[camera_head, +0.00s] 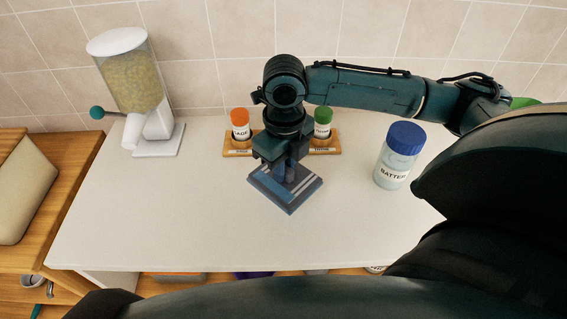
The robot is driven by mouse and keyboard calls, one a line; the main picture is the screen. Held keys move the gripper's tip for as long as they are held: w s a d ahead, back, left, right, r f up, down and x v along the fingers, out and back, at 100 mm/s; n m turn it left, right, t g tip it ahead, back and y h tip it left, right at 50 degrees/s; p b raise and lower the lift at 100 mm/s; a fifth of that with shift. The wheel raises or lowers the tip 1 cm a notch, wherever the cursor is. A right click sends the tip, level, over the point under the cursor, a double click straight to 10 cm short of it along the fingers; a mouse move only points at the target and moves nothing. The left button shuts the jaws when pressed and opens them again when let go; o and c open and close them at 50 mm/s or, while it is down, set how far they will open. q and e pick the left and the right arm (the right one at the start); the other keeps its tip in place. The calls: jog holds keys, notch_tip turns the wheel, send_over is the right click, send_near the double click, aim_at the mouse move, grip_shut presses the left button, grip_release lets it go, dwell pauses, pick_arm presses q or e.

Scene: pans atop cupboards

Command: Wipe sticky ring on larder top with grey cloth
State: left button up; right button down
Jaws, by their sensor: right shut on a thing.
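The larder top (190,215) is a white surface against a tiled wall. My right gripper (287,176) points down near its middle and is shut on the grey cloth (291,203). The cloth is a flat, blue-grey square pad with pale stripes, at or very near the surface; I cannot tell whether it presses on it. The sticky ring does not show; it may be hidden under the cloth or my arm. My left gripper is not in view.
A wooden rack (240,152) with an orange-capped jar (240,127) and a green-capped jar (322,124) stands just behind my gripper. A blue-lidded jar (394,172) stands right. A dispenser (132,80) stands back left. The left front top is clear.

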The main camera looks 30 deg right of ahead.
aim_at(284, 184)
jog(key=shift+r+p, duration=0.15)
jog(key=shift+p, duration=0.35)
jog(key=shift+f, duration=0.35)
notch_tip(284, 184, down, 3)
jog(key=shift+r+b, duration=0.1)
jog(key=shift+b, duration=0.5)
jog(key=shift+f, duration=0.45)
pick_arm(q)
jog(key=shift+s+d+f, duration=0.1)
pick_arm(e)
jog(key=shift+f, duration=0.4)
jog(key=shift+f, duration=0.6)
jog(key=shift+w, duration=0.1)
